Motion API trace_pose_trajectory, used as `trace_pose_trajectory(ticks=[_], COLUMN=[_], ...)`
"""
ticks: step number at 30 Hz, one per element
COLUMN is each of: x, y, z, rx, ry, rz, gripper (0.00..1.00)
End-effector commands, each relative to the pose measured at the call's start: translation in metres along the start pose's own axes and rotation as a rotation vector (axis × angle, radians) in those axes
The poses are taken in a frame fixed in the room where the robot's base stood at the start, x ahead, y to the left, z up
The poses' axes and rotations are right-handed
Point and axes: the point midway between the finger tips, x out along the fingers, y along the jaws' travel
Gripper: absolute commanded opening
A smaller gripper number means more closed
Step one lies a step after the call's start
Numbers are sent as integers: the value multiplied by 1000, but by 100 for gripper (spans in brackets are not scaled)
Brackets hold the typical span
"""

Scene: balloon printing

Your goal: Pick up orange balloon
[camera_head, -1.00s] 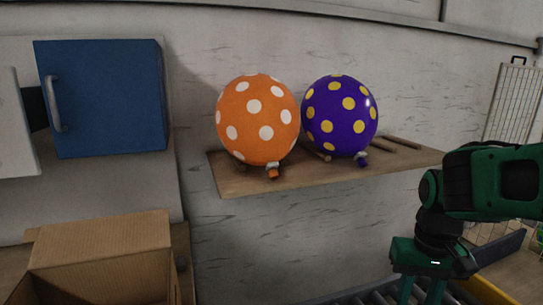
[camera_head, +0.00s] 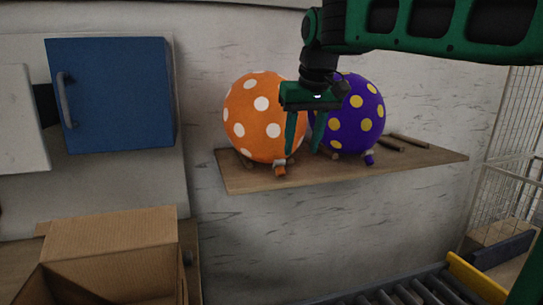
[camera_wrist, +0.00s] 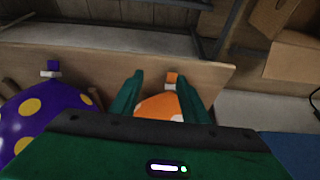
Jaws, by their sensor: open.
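The orange balloon (camera_head: 252,118) with white dots rests on the wooden shelf (camera_head: 340,177), its orange knot (camera_head: 280,168) near the front edge. My gripper (camera_head: 304,152) is open, fingers pointing down, in front of the right part of the orange balloon and the left part of the purple balloon (camera_head: 362,115). In the wrist view, the orange balloon (camera_wrist: 158,107) shows between my fingers (camera_wrist: 160,85), with its knot (camera_wrist: 172,79) nearer the right finger. The rest of it is hidden by my gripper body.
The purple balloon with yellow dots sits close on the right. A blue cabinet (camera_head: 115,95) hangs at left above an open cardboard box (camera_head: 110,250). A conveyor (camera_head: 400,293) runs below at right, near a wire cage (camera_head: 512,140).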

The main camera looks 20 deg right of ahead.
Motion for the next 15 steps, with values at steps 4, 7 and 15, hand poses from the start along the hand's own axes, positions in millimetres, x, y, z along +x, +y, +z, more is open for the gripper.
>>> trace_pose_trajectory(ticks=[4,7,15], x=[-10,-2,35], y=[-24,-28,-29], z=[-18,-20,-20], rx=[-36,-41,-41], ry=[24,27,27], rz=[-20,-22,-22], gripper=[42,42,42])
